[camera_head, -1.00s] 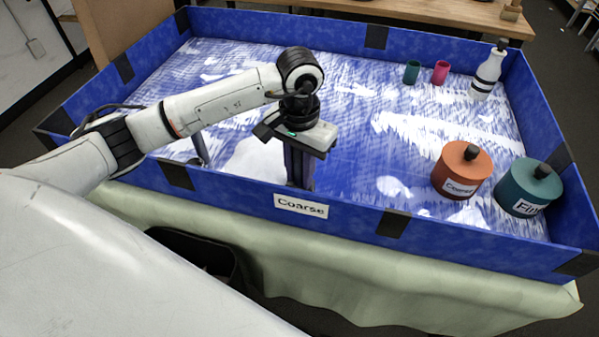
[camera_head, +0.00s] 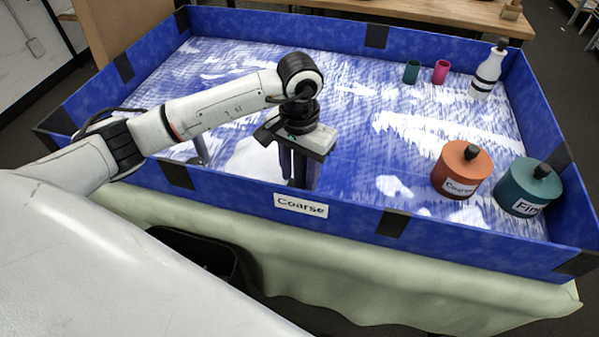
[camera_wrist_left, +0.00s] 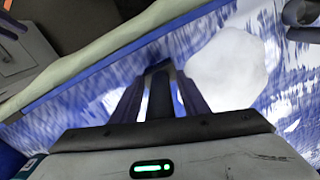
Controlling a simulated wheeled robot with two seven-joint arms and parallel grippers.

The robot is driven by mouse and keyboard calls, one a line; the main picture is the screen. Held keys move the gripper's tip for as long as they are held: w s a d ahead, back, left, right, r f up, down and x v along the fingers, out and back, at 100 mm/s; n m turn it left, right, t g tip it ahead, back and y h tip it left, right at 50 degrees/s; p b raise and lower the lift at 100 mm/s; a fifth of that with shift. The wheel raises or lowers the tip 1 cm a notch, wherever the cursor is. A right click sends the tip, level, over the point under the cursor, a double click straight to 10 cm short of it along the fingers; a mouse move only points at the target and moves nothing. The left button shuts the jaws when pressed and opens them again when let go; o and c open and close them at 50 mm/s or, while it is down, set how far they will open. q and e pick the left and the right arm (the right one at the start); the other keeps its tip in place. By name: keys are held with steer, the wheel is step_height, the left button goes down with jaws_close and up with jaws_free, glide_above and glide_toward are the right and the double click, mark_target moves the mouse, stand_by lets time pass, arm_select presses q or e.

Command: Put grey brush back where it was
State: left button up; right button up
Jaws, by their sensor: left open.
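My left gripper (camera_head: 297,168) points down inside the blue tray (camera_head: 450,240), just behind the front wall with the Coarse label (camera_head: 300,206). In the left wrist view its two dark fingers (camera_wrist_left: 160,95) are apart. A dark upright thing (camera_wrist_left: 160,88) stands between them with light gaps on both sides. It looks like the grey brush's handle, but its lower part is hidden. Another grey upright thing (camera_head: 200,148) stands to the left near the front wall; its lower part is hidden and I cannot tell what it is. My right gripper is out of view.
White material lies in patches, one patch (camera_wrist_left: 228,68) beside the fingers. An orange lidded pot (camera_head: 461,172) and a teal one (camera_head: 528,188) stand at the right. A teal cup (camera_head: 412,72), a pink cup (camera_head: 441,72) and a white bottle (camera_head: 487,75) stand at the back right.

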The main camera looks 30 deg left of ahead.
arm_select(q)
step_height(320, 180, up, 12)
steer(key=shift+b, duration=0.7)
